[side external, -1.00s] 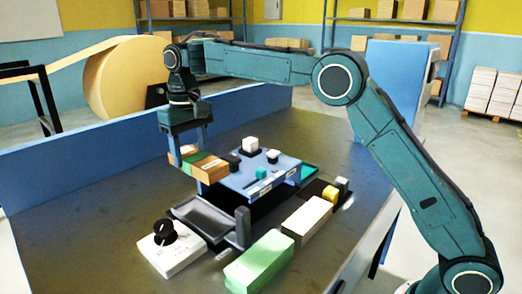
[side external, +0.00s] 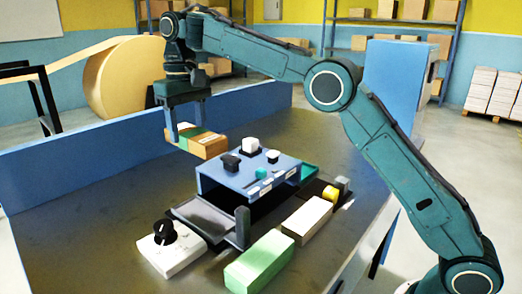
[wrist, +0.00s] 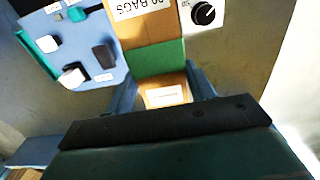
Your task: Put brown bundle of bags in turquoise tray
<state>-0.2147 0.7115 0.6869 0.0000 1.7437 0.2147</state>
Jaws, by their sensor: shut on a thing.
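My gripper (side external: 190,140) is shut on the brown bundle of bags (side external: 210,148), a kraft-coloured block with a green band. It holds the bundle in the air, left of and above the blue box-shaped stand (side external: 245,185). In the wrist view the bundle (wrist: 148,30) lies between the fingers of my gripper (wrist: 162,92), with a white label reading BAGS in part. A turquoise tray (side external: 309,172) shows only as a rim behind the right side of the blue stand, the rest hidden. Its turquoise edge also seems to show in the wrist view (wrist: 38,58).
The stand's top carries several small knobs. A grey tray (side external: 203,217) and a white box with a black dial (side external: 172,252) are in front. The table's left is clear.

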